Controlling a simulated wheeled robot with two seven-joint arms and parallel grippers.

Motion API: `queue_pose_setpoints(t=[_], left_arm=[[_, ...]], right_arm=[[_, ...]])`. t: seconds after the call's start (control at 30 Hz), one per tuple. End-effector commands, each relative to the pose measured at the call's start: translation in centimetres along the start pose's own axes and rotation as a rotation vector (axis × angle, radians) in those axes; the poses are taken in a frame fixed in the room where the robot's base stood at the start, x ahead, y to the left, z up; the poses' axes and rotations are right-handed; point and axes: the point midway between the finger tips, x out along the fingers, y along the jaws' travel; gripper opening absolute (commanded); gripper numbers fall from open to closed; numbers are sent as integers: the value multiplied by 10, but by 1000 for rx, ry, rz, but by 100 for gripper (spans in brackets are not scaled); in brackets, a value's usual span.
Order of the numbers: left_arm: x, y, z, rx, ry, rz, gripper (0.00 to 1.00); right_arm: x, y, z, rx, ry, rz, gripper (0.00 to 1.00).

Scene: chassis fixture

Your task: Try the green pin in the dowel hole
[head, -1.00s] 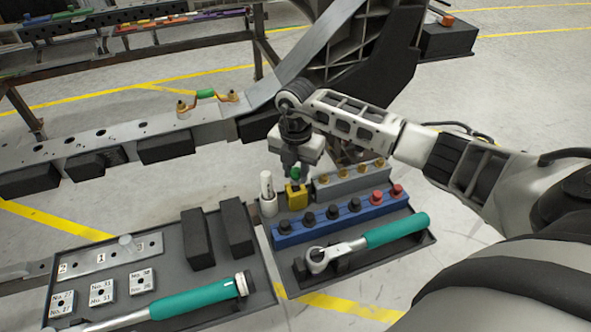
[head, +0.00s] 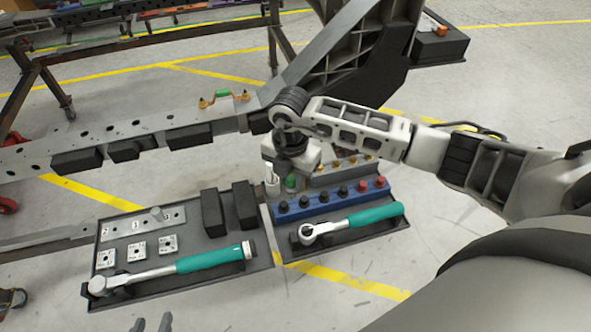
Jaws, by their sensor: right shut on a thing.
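My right gripper (head: 289,172) points down over the back left of the right tray. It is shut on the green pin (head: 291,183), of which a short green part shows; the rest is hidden. The steel chassis rail (head: 153,123) runs to the left, behind the trays, with several dark holes in its top. I cannot tell which one is the dowel hole. My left gripper (head: 152,324) shows only as two grey fingertips at the bottom edge, apart with nothing between them.
The right tray holds a blue rack (head: 325,201) of black and red knobs, a grey rack (head: 345,172) and a teal-handled ratchet (head: 365,217). The left tray holds a torque wrench (head: 205,260), labelled blocks and black blocks (head: 213,213). A green-handled piece (head: 222,94) sits on the rail.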

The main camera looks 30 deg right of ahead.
Motion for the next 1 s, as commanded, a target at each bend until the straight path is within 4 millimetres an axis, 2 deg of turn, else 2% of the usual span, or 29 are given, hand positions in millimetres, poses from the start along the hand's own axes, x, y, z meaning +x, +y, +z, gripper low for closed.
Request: queue_pose_setpoints(t=[0.37,1.0], left_arm=[[-1,0,-3,4,5,0,36],[-20,1,-28,2,3,0,36]], right_arm=[[-2,0,0,0,0,0,0],[-40,0,0,0,-1,1,0]])
